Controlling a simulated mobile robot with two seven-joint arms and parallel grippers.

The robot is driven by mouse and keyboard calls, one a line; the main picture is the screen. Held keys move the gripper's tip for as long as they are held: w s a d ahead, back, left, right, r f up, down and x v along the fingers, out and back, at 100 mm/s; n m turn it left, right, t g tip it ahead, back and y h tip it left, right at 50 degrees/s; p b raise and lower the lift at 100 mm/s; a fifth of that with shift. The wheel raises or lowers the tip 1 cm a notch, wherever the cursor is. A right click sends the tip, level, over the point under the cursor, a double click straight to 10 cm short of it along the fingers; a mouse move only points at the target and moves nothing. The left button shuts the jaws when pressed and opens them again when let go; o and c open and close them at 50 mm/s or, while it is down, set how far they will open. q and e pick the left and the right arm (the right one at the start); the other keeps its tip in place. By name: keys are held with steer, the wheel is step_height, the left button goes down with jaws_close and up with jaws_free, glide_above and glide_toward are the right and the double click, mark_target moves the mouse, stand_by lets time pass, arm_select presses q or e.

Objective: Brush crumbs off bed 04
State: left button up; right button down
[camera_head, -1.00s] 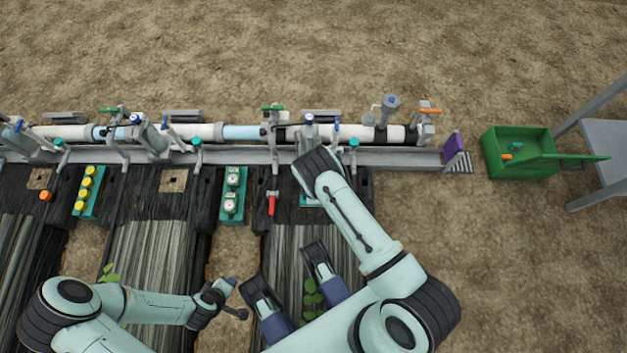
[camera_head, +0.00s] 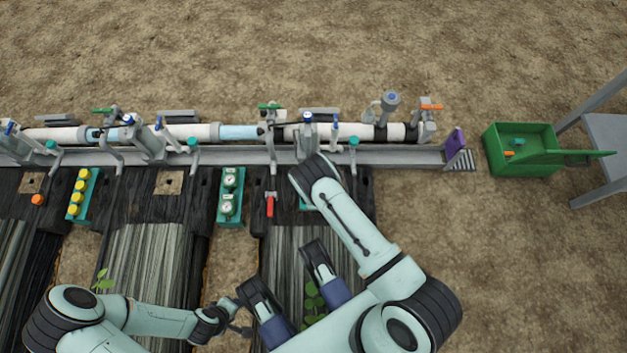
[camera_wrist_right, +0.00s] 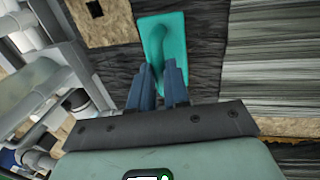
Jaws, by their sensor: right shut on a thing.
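In the right wrist view a teal flat-backed tool with a raised, curved handle (camera_wrist_right: 162,45), which looks like the brush, lies against dark, wood-like bed material. My right gripper (camera_wrist_right: 160,72) is shut on its handle. In the head view my right forearm and wrist hide this gripper; a sliver of teal (camera_head: 306,205) shows beside the wrist. The bed under it (camera_head: 283,250) has a dark end and grey streaked strips; no number is readable, and I cannot make out crumbs. My left gripper (camera_head: 236,315) looks open and empty, low over the gap left of this bed.
A red-handled valve (camera_head: 270,205) stands just left of my right wrist. A gauge block (camera_head: 229,206) sits further left. Pipes and a grey rail (camera_head: 400,157) run behind the beds. A green crate (camera_head: 495,160) stands at the right, with bare ground before it.

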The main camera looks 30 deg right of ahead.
steer(key=shift+f+b, duration=0.9)
steer(key=shift+f, duration=0.2)
stand_by(0.3)
steer(key=shift+w+a+b, duration=0.5)
steer(key=shift+a+b, duration=0.05)
steer(key=shift+a, duration=0.2)
steer(key=shift+w+a+r, duration=0.1)
steer(key=shift+w+a, duration=0.2)
steer(key=shift+a, duration=0.2)
steer(key=shift+w+a, duration=0.25)
steer(key=shift+a, duration=0.25)
